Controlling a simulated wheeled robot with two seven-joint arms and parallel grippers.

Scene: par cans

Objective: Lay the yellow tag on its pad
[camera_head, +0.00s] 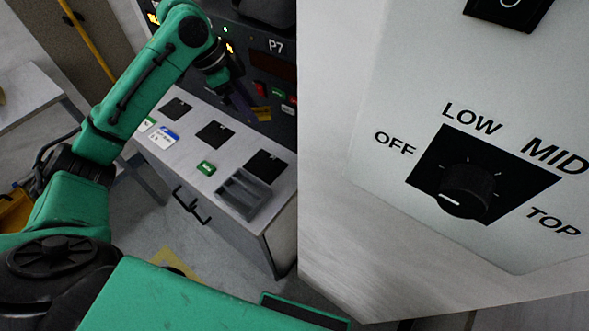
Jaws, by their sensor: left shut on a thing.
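The yellow tag (262,114) shows small at the tips of my left gripper (246,105), in front of the dark panel at the back of the bench. My left gripper is shut on it and holds it above the bench top; the fingers are dark and hard to make out. Three black square pads lie on the white bench: a far left pad (176,109), a middle pad (215,135) and a near right pad (266,167). All three look bare. I cannot tell which pad is the yellow tag's. My right gripper is not in view.
A green tag (206,168), a blue and white tag (163,135) and a grey divided tray (245,193) are along the bench's front. The P7 panel (276,45) stands behind. A large pale cabinet with a rotary knob (467,190) fills the right side.

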